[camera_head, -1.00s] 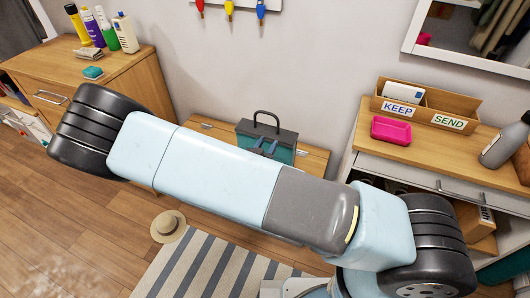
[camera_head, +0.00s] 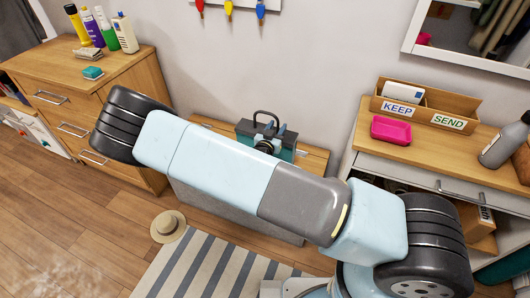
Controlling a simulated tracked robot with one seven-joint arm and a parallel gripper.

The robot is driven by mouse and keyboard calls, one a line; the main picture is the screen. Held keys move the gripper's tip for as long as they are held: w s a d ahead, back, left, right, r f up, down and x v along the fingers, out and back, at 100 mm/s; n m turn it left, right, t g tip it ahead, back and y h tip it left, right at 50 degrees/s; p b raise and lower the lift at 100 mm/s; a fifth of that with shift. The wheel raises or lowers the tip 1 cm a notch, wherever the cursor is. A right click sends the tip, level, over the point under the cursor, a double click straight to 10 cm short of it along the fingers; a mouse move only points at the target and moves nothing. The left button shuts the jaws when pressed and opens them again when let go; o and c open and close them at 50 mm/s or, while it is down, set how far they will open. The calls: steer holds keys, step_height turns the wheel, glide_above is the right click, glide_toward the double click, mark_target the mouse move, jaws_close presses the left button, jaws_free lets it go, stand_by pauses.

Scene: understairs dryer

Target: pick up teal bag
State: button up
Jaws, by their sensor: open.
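The teal bag (camera_head: 288,155) stands upright on the low wooden bench against the back wall. It has a dark top and a dark arched handle. My arm crosses in front and hides its lower part. Small pale blue and dark rounded parts show just above my arm, in front of the bag; they look like part of my wrist, but I cannot be sure. My gripper's fingers cannot be made out, and I cannot tell whether they touch the bag.
A wooden dresser (camera_head: 135,80) with bottles and a teal sponge (camera_head: 93,73) is at left. A right-hand cabinet holds a KEEP/SEND sorter (camera_head: 430,103) and a pink tray (camera_head: 391,130). A straw hat (camera_head: 168,226) and striped rug (camera_head: 205,265) lie on the floor.

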steer(key=x, duration=0.3)
steer(key=shift+w+f, duration=0.15)
steer(key=shift+w, duration=0.1)
jaws_close()
stand_by(1.2)
